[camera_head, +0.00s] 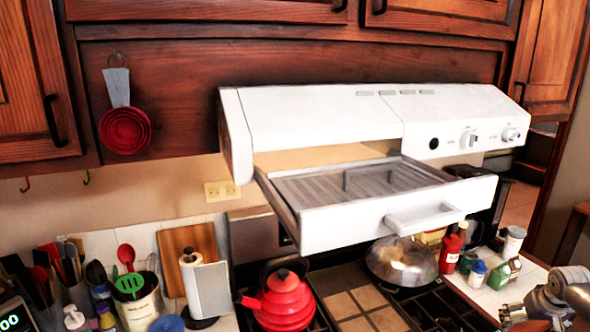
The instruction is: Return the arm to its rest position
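My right gripper (515,312) shows at the lower right corner, with part of my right arm beside it. It is partly cut off by the bottom edge, and I cannot tell whether its fingers are open or shut. No held object shows at it. It appears in front of the right counter and the stove. My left gripper and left arm are not in view.
A white range hood (310,117) has its drawer (400,212) pulled out above the stove. A red kettle (284,303) and a domed metal lid (401,262) stand below. Bottles, including a red one (451,252), crowd the right counter; utensils and a paper towel roll (209,290) fill the left.

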